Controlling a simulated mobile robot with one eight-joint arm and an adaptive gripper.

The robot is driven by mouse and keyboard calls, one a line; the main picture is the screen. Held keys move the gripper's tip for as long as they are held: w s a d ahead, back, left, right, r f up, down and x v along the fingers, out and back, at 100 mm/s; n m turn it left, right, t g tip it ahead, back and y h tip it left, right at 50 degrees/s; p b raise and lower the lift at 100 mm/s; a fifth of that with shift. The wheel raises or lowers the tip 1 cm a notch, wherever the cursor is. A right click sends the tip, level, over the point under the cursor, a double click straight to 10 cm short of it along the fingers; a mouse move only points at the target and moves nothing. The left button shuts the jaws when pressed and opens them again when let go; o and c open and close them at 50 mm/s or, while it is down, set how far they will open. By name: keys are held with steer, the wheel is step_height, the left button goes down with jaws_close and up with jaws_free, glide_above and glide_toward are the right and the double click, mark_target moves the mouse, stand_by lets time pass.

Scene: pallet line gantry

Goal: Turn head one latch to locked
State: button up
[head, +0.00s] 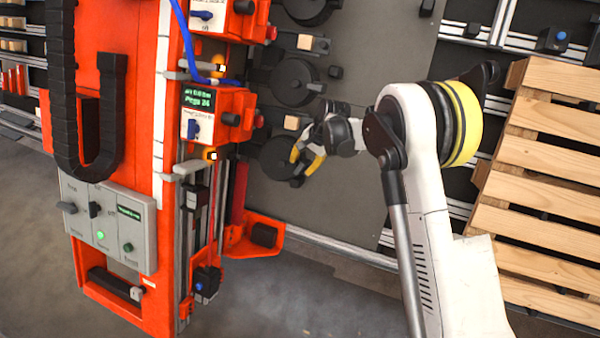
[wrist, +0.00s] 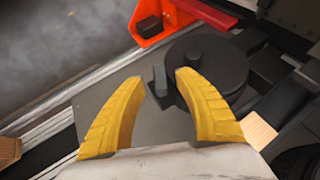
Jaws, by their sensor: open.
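My gripper (head: 305,161) is open, with two yellow fingers and nothing between them. It is in front of the lowest black disc (head: 277,157) on the grey panel. In the wrist view, the fingertips of my gripper (wrist: 160,78) point at a black disc (wrist: 207,62) with a small upright black block (wrist: 159,84) at its near-left edge. I cannot tell whether they touch it. Two orange head units show: an upper one (head: 230,22) and a lower one (head: 238,112) with a green-lit screen and a blue knob (head: 193,129). No readable label marks head one or its latch.
A tall orange gantry column (head: 130,150) with a grey control box (head: 110,225) stands at the left. A blue cable (head: 183,50) hangs by the head units. An orange bracket (head: 258,240) sticks out below. Wooden pallets (head: 545,190) stand at the right. Floor at the bottom middle is clear.

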mark_target(300, 168)
steer(key=shift+b+x, duration=0.35)
steer(key=shift+x, duration=1)
jaws_close()
